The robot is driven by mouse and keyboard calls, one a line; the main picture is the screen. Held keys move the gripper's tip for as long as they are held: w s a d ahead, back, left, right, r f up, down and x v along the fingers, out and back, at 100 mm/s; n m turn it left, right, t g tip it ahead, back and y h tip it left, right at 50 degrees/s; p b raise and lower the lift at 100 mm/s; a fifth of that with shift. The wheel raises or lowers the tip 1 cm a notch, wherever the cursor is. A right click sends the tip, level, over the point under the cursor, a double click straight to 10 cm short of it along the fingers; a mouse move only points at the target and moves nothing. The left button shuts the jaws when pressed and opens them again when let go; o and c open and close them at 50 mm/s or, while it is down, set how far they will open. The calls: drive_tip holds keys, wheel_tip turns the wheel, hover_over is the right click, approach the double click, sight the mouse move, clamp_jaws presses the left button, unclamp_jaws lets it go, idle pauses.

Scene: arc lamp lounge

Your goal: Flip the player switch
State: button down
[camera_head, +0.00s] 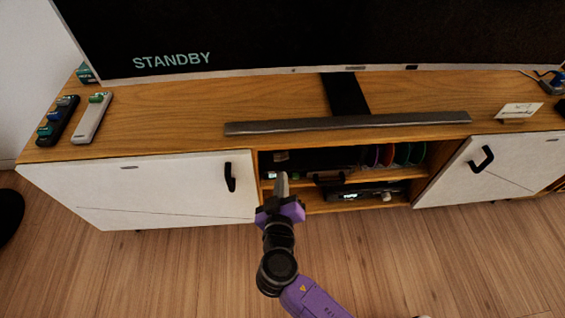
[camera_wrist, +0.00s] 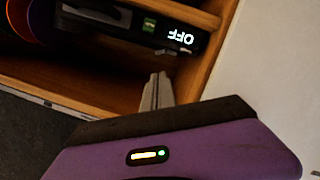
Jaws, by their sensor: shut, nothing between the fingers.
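A black player (camera_wrist: 100,12) sits in the open middle of the cabinet, at the left end of the upper shelf. It also shows in the head view, partly behind my gripper. I cannot tell which part is the switch. My gripper (camera_head: 282,178) is shut and empty at the front of this opening. In the wrist view its fingertips (camera_wrist: 158,79) point toward the player's front, just short of the display. Contact cannot be told.
White doors flank the opening, the left (camera_head: 150,190) and right (camera_head: 492,167), each with a black handle. A second device (camera_head: 365,191) stands on the lower shelf. A soundbar (camera_head: 345,123), remotes (camera_head: 92,118) and a television (camera_head: 300,35) reading STANDBY are above. The floor in front is clear.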

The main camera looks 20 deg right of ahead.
sight(285, 164)
drive_tip(key=b+x, duration=0.2)
drive_tip(key=x, duration=0.7)
drive_tip(key=shift+w+d+f, duration=0.1)
drive_tip(key=shift+w+d, duration=0.1)
drive_tip(key=shift+w, duration=0.1)
drive_tip(key=shift+d+f+b, duration=0.1)
drive_tip(key=shift+f+b, duration=0.1)
drive_tip(key=shift+b, duration=0.3)
drive_tip(key=shift+s+d+f+m+b, duration=0.1)
drive_tip(key=shift+d+f+m+b, duration=0.1)
drive_tip(key=shift+m+b, duration=0.2)
drive_tip(key=shift+a+r, duration=0.1)
drive_tip(key=shift+a, duration=0.05)
